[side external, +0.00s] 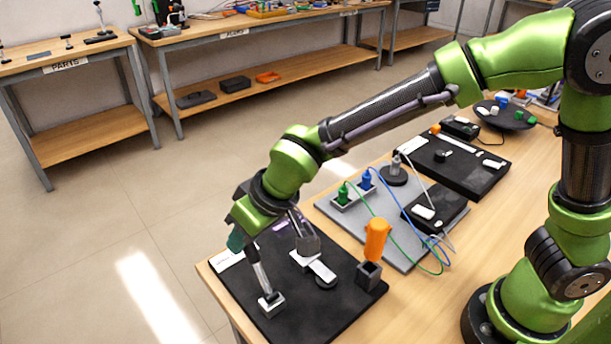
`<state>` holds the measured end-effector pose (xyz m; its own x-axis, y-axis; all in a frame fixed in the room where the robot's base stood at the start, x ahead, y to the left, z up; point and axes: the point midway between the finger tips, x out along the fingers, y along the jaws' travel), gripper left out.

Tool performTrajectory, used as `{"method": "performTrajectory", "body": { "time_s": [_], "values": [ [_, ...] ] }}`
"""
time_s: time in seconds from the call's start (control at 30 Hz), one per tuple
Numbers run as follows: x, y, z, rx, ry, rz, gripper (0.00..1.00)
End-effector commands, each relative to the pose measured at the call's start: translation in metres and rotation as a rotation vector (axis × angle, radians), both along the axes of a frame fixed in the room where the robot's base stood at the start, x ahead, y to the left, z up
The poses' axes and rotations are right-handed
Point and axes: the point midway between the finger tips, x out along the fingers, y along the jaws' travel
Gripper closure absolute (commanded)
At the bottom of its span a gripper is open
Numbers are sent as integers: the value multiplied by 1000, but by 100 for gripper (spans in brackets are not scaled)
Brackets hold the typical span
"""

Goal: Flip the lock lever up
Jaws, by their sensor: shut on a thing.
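The lock lever (260,272) is a silver bar that rises from a small light base (271,304) on the black mesh pad (333,321) at the front left. It stands steeply, its top leaning a little to the left. My gripper (245,236) is at the lever's upper end and shut on it. A dark teal part shows there at the left. The wrist hides much of the grip and the fingertips are hard to make out.
A white block (321,270) with a dark round knob stands right of the lever. An orange handle (376,238) rises from a black socket (368,275). Farther right, a grey pad (335,213) holds green and blue plugs with cables. Open floor lies left of the table.

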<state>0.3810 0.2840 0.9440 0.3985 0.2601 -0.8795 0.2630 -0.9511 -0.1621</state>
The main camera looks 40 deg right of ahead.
Motion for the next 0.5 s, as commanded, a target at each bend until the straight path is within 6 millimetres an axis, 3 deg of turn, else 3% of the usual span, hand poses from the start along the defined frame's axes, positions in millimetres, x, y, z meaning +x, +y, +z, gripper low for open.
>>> {"method": "performTrajectory", "body": {
  "time_s": [0.5],
  "values": [
    [-8, 2, 5, 1, -81, 4, 100]
  ]
}}
